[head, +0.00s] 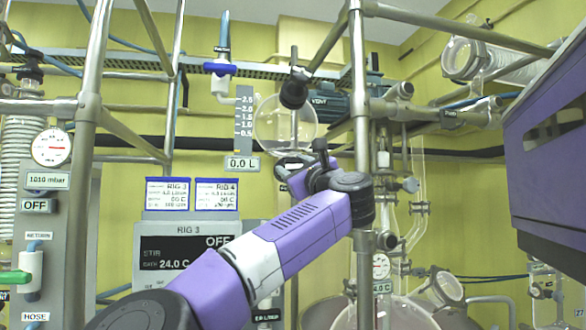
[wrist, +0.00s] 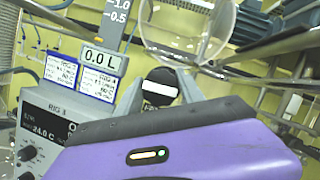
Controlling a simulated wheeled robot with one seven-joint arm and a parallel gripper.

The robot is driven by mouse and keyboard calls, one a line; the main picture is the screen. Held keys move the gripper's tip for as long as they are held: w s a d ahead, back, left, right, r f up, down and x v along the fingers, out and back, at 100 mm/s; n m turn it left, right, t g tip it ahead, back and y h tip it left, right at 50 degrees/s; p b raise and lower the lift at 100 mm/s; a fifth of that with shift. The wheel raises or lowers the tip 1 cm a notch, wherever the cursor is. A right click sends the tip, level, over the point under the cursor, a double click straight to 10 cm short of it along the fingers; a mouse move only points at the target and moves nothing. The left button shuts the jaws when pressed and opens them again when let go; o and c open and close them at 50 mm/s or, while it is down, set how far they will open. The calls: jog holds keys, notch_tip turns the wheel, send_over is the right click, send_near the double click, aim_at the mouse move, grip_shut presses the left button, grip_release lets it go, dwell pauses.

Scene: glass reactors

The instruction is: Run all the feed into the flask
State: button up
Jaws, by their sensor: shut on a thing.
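The feed vessel (head: 270,125) is a round clear glass bulb high in the middle of the head view. I see no liquid in it. The scale beside it (head: 244,112) has a readout (head: 242,163) of 0.0 L, which also shows in the wrist view (wrist: 100,57). My gripper (wrist: 161,92) is shut on a black knob with a white band (wrist: 159,87), below the feed vessel. In the head view my arm hides most of the knob. The large glass flask (head: 395,312) shows only its top at the bottom edge; its contents are not clear.
Metal frame posts (head: 362,100) stand close to my arm. The Rig 3 panel (head: 185,250) reads OFF and 24.0 C. A blue-handled valve (head: 220,68) is at the upper left of the feed vessel. A purple box (head: 548,150) fills the right side.

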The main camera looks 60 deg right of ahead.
jog(key=shift+f, duration=0.1)
dwell(0.3)
jog(key=o, duration=1.4)
jog(key=b+v, duration=0.2)
jog(key=v, duration=0.5)
jog(key=shift+s+a, duration=0.2)
jog(key=shift+s, duration=0.1)
jog(key=shift+f, duration=0.15)
